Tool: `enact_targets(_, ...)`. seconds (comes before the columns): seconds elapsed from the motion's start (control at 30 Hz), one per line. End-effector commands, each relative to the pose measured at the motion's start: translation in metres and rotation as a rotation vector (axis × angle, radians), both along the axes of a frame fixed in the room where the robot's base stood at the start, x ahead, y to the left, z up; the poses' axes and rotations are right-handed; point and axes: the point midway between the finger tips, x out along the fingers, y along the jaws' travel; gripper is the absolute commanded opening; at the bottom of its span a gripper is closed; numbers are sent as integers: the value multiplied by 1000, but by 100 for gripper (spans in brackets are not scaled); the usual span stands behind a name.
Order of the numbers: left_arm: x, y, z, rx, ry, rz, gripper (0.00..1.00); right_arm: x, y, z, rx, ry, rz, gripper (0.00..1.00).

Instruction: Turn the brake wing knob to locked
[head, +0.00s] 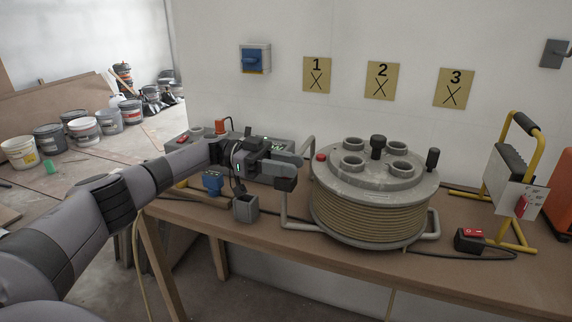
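The cable reel (370,215) stands on the bench, wound with tan cable. A black knob (378,142) rises from the middle of its grey top; it looks like the wing knob, but its wing shape and any lock marking are too small to read. My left gripper (293,168) is left of the reel, low beside its rim and apart from the black knob. Its fingers are seen from behind and side, so their gap is unclear. A dark block (286,184) shows just below the gripper. My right gripper is out of view.
A black crank handle (432,159) stands at the reel's right edge. A red switch box (469,240) and yellow-framed lamp (508,180) are at right.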

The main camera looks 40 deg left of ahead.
Motion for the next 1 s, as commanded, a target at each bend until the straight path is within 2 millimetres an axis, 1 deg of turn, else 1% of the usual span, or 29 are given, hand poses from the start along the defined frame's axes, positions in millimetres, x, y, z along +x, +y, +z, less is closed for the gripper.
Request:
enact_targets(0.17, 0, 2, 0, 1, 0, 3, 35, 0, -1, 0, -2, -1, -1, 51)
enact_targets(0.27, -1, 6, -1, 1, 0, 5, 35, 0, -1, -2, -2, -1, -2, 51)
enact_targets(0.37, -2, 16, -1, 1, -2, 7, 35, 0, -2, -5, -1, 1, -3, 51)
enact_targets(0.6, -10, 49, -2, 0, -1, 6, 35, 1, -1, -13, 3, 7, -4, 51)
enact_targets(0.8, -14, 64, -2, 1, -1, 4, 35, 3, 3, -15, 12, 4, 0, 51)
enact_targets(1.0, -16, 69, 0, 0, 0, 1, 35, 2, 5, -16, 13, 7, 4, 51)
